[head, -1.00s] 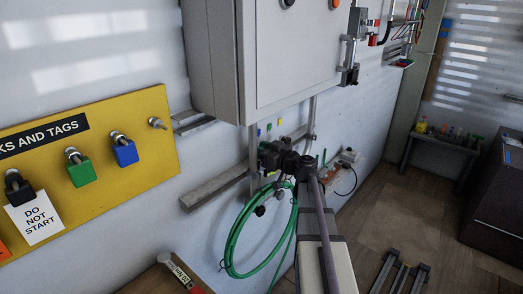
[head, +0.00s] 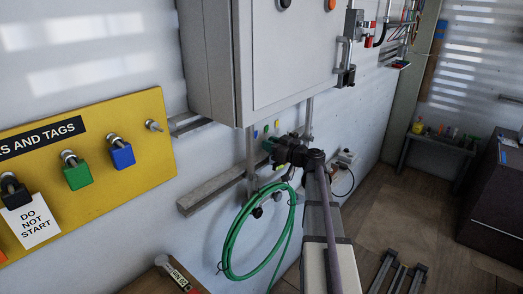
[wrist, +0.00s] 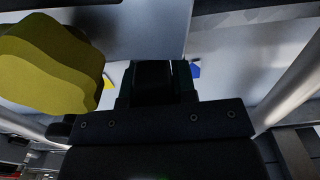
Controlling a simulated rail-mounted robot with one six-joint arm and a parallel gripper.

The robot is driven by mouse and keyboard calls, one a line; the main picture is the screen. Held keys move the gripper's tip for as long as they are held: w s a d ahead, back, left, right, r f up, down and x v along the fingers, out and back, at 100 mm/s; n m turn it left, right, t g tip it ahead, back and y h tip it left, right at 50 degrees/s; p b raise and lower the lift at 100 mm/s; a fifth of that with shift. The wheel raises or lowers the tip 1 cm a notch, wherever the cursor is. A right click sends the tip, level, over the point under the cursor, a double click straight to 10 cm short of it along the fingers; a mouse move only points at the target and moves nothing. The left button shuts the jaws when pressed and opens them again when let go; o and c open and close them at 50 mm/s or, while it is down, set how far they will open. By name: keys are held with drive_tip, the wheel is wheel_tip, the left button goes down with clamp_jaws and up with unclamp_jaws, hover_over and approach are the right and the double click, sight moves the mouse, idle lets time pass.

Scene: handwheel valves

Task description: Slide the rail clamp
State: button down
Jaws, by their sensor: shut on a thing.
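A grey rail (head: 212,192) runs along the white wall below the cabinet. My gripper (head: 277,150) is at the far part of this rail, near the posts under the cabinet. In the wrist view my gripper (wrist: 153,85) is shut on a dark block, which I take to be the rail clamp (wrist: 152,78). Its shape is mostly hidden by the dark fingers and wrist, and the exact contact with the rail cannot be seen.
The grey cabinet (head: 270,60) hangs above. A green hose coil (head: 232,243) hangs below the rail. A yellow lock board (head: 150,165) is at left. In the wrist view a yellow-green rounded shape (wrist: 45,65) is close at left, and a pale post (wrist: 297,85) stands at right.

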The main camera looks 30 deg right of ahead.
drive_tip(key=w+d, duration=0.3)
drive_tip(key=d, duration=0.5)
drive_tip(key=c, duration=1.2)
unclamp_jaws()
drive_tip(key=shift+s, duration=0.1)
drive_tip(key=v, duration=1)
drive_tip(key=shift+s, duration=0.4)
drive_tip(key=shift+d, duration=0.15)
